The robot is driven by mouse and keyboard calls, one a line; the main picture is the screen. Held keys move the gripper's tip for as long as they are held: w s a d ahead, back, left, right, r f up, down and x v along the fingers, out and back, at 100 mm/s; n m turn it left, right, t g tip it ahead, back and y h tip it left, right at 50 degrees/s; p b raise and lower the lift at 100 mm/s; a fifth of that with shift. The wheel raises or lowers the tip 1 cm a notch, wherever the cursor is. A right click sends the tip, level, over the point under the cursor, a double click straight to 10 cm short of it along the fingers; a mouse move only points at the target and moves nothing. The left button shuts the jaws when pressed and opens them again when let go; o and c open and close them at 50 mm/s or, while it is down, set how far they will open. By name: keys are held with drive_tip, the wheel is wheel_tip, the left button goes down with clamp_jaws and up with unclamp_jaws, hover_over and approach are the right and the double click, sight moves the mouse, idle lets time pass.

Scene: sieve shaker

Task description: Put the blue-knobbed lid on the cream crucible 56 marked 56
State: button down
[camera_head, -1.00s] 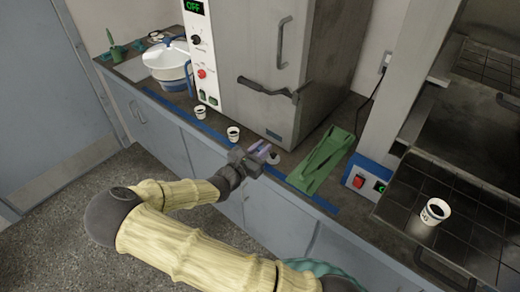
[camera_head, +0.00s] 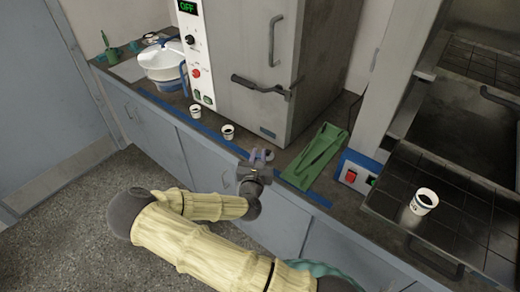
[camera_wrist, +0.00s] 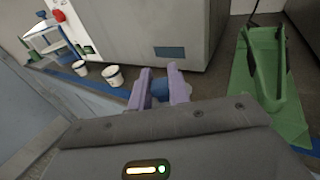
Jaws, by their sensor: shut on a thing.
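My gripper (camera_head: 258,157) is above the front edge of the counter, its purple fingers pointing at the oven. In the wrist view (camera_wrist: 160,84) the fingers are closed on a blue knob (camera_wrist: 160,90), which I take to be the lid's. The lid's disc is mostly hidden by the fingers and gripper body. Two similar open crucibles stand left of my gripper, one nearer (camera_head: 228,132) and one farther (camera_head: 195,111).
A grey oven (camera_head: 265,75) stands behind my gripper. A green holder (camera_head: 318,158) lies on the counter to the right, beside a blue-fronted device (camera_head: 357,172). A white and blue basin (camera_head: 163,66) is at far left. Blue tape (camera_head: 318,197) runs along the counter edge.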

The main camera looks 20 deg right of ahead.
wheel_tip(320, 180, down, 9)
drive_tip(key=s+a+n+t+y, duration=0.1)
drive_tip(key=s+n+y, duration=0.1)
drive_tip(key=n+y, duration=0.2)
drive_tip(key=y, duration=0.2)
drive_tip(key=shift+s+a+f+n+y, duration=0.15)
drive_tip(key=shift+s+a+n+y, duration=0.15)
drive_tip(key=shift+s+y, duration=0.1)
drive_tip(key=shift+s+d, duration=0.1)
drive_tip(key=shift+d, duration=0.05)
